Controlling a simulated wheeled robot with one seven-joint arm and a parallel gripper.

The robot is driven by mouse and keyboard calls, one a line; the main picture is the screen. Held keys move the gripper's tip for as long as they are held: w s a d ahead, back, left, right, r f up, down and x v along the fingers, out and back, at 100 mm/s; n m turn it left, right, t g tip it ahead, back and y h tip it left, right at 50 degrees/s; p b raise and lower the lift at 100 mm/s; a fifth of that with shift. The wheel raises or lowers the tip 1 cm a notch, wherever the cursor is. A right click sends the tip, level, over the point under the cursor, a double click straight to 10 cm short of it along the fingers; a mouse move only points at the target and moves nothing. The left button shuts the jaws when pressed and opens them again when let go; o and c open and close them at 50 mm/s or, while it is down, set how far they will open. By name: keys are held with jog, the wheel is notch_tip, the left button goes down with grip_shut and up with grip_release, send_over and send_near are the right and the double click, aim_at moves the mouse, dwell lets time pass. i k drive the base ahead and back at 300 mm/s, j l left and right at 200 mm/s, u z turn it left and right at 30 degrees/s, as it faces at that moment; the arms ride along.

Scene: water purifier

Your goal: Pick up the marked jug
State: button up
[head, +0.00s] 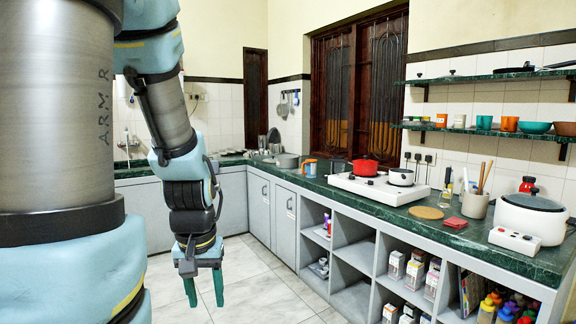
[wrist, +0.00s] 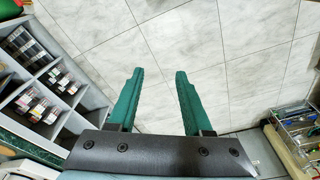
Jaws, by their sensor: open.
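My gripper (head: 205,288) hangs pointing down over the floor in the head view, left of the counter. Its two green fingers are apart with nothing between them; the wrist view also shows them open (wrist: 160,73) above bare floor tiles. I see no clear mark on any jug.
A red pot (head: 365,166) and a white pot (head: 401,177) sit on a white stove. A white cooker (head: 530,216) stands at the counter's right. Open shelves below hold bottles and boxes. In the wrist view, a rack (wrist: 293,135) stands at right. The floor (head: 245,285) is clear.

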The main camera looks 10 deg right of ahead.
aim_at(311, 164)
jog(key=i+l, duration=0.2)
jog(key=i, duration=0.35)
jog(key=i+l+u, duration=0.1)
jog(key=i, duration=0.45)
jog(key=i+l, duration=0.35)
jog(key=i, duration=0.2)
jog(key=i+l+u, duration=0.1)
jog(key=i+l, duration=0.15)
jog(key=i, duration=0.3)
jog(key=i+l+u, duration=0.1)
jog(key=i+l, duration=0.2)
jog(key=i, duration=0.25)
jog(key=i+l, duration=0.35)
jog(key=i, duration=0.2)
jog(key=i+l+u, duration=0.1)
jog(key=i+l, duration=0.25)
jog(key=i, duration=0.15)
